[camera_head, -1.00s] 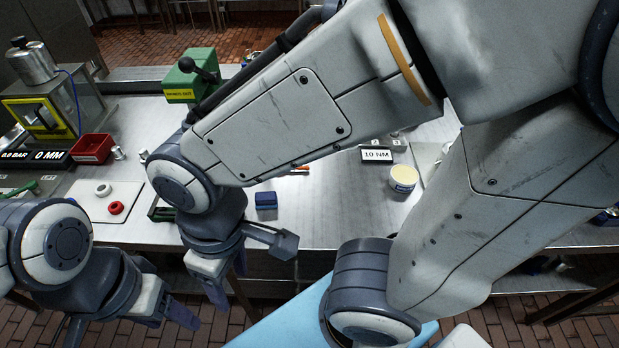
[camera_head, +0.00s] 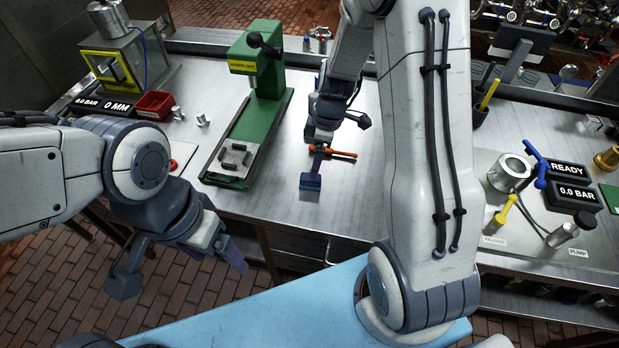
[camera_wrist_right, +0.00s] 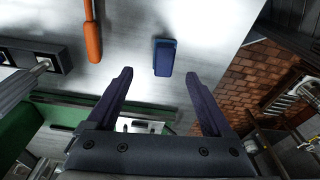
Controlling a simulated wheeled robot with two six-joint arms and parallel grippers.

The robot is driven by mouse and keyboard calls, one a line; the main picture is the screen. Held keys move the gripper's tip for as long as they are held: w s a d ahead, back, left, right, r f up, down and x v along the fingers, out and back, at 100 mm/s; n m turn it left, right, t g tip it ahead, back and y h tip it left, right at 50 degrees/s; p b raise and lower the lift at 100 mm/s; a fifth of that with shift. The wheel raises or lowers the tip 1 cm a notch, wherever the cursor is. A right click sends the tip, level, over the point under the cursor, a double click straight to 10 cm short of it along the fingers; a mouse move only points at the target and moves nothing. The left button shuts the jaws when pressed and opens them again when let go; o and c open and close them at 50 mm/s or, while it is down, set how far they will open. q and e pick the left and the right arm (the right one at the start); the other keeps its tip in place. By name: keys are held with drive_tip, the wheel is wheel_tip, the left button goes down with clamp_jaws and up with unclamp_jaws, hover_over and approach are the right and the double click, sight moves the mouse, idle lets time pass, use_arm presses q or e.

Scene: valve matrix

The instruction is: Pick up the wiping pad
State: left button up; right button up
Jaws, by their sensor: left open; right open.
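The wiping pad, a small blue block with a darker top (camera_head: 310,182), lies on the steel bench near its front edge. In the right wrist view the pad (camera_wrist_right: 164,58) lies just beyond the fingertips, between their lines. My right gripper (camera_wrist_right: 159,76) is open and empty, above the bench and apart from the pad. In the head view the right gripper (camera_head: 318,150) is just behind the pad, its fingers partly hidden. My left gripper (camera_head: 222,247) is open and empty, in front of the bench's edge at the left.
An orange-handled tool (camera_head: 340,154) lies close behind the pad. A green press (camera_head: 255,95) stands to the left. A red bin (camera_head: 154,105) is further left. A valve panel with displays (camera_head: 568,172) is at the right. Bare bench lies around the pad.

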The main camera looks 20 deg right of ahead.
sight(310, 181)
drive_tip(key=shift+a+f, duration=0.2)
drive_tip(key=shift+f, duration=0.9)
drive_tip(key=f, duration=0.2)
drive_tip(key=a+f+p, duration=0.1)
drive_tip(key=f, duration=0.1)
drive_tip(key=shift+a+f, duration=0.15)
drive_tip(key=shift+f, duration=0.55)
drive_tip(key=shift+w, duration=0.1)
clamp_jaws()
